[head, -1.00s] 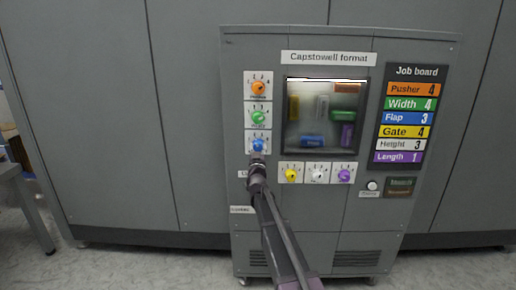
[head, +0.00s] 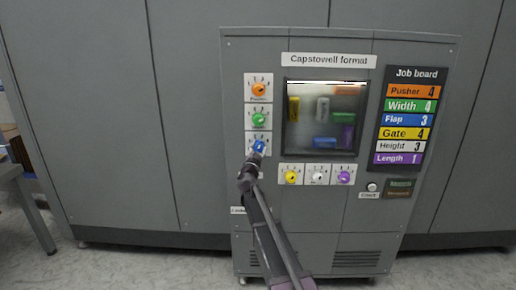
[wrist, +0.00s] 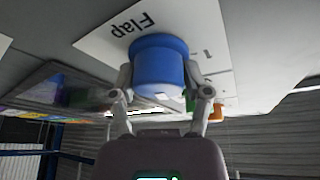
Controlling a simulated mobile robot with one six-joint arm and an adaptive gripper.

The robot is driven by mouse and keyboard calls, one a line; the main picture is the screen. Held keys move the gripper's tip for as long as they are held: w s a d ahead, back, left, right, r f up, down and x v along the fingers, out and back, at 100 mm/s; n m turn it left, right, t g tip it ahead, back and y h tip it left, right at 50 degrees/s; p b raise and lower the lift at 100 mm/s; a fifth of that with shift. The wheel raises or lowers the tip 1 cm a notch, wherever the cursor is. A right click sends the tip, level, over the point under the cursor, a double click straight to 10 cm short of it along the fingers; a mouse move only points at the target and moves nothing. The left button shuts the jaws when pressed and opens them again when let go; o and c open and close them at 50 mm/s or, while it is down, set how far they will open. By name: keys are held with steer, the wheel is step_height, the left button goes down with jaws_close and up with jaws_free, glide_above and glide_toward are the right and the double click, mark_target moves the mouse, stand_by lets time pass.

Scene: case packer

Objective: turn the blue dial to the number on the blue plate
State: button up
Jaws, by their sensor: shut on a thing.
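The blue dial (head: 258,147) sits on its white plate on the left of the grey machine panel, below the green dial. In the wrist view the blue dial (wrist: 158,66) fills the space between the two fingers of my gripper (wrist: 160,85), and its plate reads "Flap". My gripper (head: 253,160) is shut on the dial. The blue Flap plate (head: 406,119) on the job board shows the number 3. The dial's pointer is partly hidden, so I cannot tell which number it points at.
The orange dial (head: 259,89) and green dial (head: 259,119) are above. The yellow (head: 290,177), white (head: 317,177) and purple (head: 343,177) dials are to the right, under the window (head: 325,117). A table (head: 12,172) stands at the far left.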

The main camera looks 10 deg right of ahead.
steer(key=shift+w+d+m+g+h, duration=0.15)
steer(key=shift+m+g+h, duration=0.15)
steer(key=shift+m, duration=0.5)
steer(key=o, duration=1.1)
steer(key=shift+f, duration=0.1)
steer(key=shift+n, duration=0.3)
